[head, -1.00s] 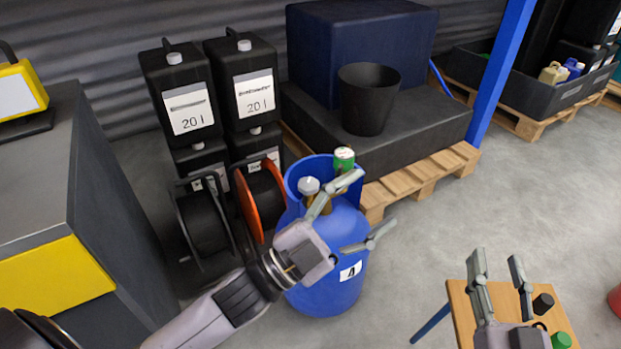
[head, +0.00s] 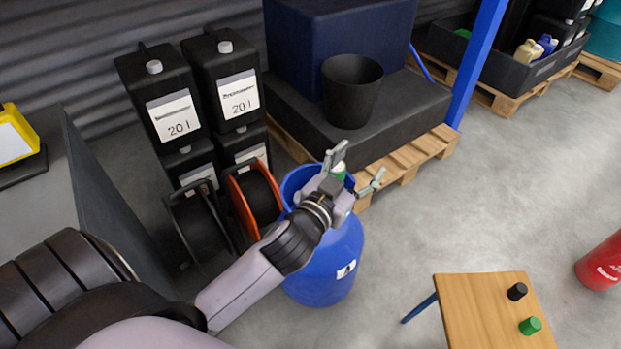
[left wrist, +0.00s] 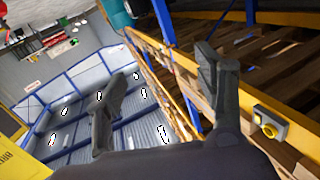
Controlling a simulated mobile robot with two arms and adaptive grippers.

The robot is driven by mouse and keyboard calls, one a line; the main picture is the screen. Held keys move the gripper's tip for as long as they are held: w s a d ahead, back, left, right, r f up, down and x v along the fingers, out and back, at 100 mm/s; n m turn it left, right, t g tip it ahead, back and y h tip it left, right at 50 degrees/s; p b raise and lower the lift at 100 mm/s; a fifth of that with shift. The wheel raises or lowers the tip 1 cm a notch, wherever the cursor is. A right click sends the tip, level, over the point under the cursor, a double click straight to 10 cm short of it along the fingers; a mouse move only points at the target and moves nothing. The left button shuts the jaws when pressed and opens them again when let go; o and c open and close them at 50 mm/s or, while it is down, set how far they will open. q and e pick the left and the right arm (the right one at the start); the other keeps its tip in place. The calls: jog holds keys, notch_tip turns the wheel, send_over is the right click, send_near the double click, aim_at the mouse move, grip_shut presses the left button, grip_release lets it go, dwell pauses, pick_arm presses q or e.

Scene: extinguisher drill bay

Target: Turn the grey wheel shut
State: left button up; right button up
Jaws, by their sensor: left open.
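The blue gas cylinder (head: 327,262) stands on the floor in the middle of the head view, with a raised collar around its top. The grey wheel is mostly hidden behind my left wrist; only a small pale bit shows inside the collar. My left gripper is over the cylinder's top right side, its fingers spread and nothing between them. In the left wrist view the open fingers (left wrist: 165,80) show with no cylinder or wheel in sight. My right gripper is out of view.
Black canisters (head: 174,112) and cable reels (head: 253,198) stand left of the cylinder. A pallet (head: 418,158) with a black bucket (head: 350,92) is behind it. A wooden stool (head: 480,310) with black and green caps stands at lower right.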

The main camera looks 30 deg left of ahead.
pick_arm(q)
jog(key=w+d+r+m+t+h, duration=0.3)
jog(key=d+r+m+h, duration=0.15)
jog(key=r, duration=0.45)
jog(key=s+d+r+m+g+h, duration=0.2)
jog(key=d+r+m+g+h, duration=0.1)
jog(key=d+m+g+h, duration=0.8)
jog(key=a+f+m+g+y, duration=0.5)
jog(key=f+g+y, duration=0.15)
jog(key=f, duration=0.55)
jog(key=a+f+n+g+y, duration=0.25)
jog(key=a+n+y, duration=0.6)
jog(key=a, duration=1.55)
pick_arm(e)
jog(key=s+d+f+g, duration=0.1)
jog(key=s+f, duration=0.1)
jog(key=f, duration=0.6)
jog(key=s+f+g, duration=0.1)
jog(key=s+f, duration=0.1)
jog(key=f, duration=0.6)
pick_arm(q)
notch_tip(320, 180, down, 15)
jog(key=shift+w+f+m+g+y+b, duration=0.1)
jog(key=shift+m+g+y+b, duration=0.3)
jog(key=shift+m+y+b, duration=0.55)
jog(key=shift+f, duration=0.55)
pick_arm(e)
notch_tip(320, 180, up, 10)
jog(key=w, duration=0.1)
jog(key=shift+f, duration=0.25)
